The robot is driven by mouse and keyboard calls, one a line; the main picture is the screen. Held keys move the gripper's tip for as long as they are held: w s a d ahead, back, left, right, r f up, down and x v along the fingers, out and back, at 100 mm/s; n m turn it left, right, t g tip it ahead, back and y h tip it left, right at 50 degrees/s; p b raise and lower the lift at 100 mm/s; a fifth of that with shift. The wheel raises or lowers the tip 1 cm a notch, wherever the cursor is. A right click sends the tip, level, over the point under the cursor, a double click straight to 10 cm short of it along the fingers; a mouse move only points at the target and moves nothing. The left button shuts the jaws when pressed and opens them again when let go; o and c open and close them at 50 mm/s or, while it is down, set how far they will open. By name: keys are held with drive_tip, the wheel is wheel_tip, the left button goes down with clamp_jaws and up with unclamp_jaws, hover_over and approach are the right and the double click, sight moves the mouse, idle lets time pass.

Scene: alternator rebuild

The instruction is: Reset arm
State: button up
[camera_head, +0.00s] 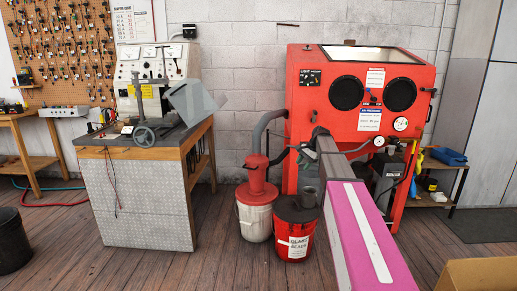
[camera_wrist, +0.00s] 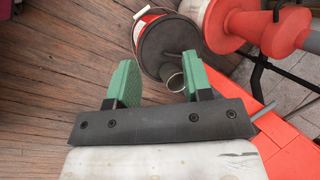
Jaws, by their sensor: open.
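My gripper (camera_wrist: 161,76) shows in the wrist view with its two green fingers spread apart. Nothing is between them. It hangs over the wooden floor, with the red bucket (camera_wrist: 146,28) and its dark lid beyond the fingertips. In the head view my arm stretches from the lower right toward the front of the red blasting cabinet (camera_head: 304,110). The dark end of my arm (camera_head: 321,134) is in front of the cabinet's lower part.
A red bucket (camera_head: 295,238) and a white bucket with red top (camera_head: 256,222) stand below my arm. A workbench (camera_head: 145,205) with a test machine (camera_head: 150,75) is at left. A cardboard box (camera_head: 482,275) is at lower right. Floor between bench and buckets is clear.

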drive_tip(key=s+a+f+n+h, duration=0.1)
drive_tip(key=s+f+n, duration=0.2)
drive_tip(key=s+f, duration=0.4)
drive_tip(key=s+a+f+n+h, duration=0.1)
drive_tip(key=s+f, duration=0.7)
drive_tip(key=s, duration=0.9)
drive_tip(key=s+a+f+n+g+h, duration=0.1)
drive_tip(key=s+f+n, duration=0.4)
drive_tip(key=s, duration=0.8)
wheel_tip(320, 180, down, 3)
drive_tip(key=shift+a+h, duration=0.25)
drive_tip(key=shift+h, duration=0.65)
drive_tip(key=shift+c, duration=0.8)
drive_tip(key=shift+a, duration=0.1)
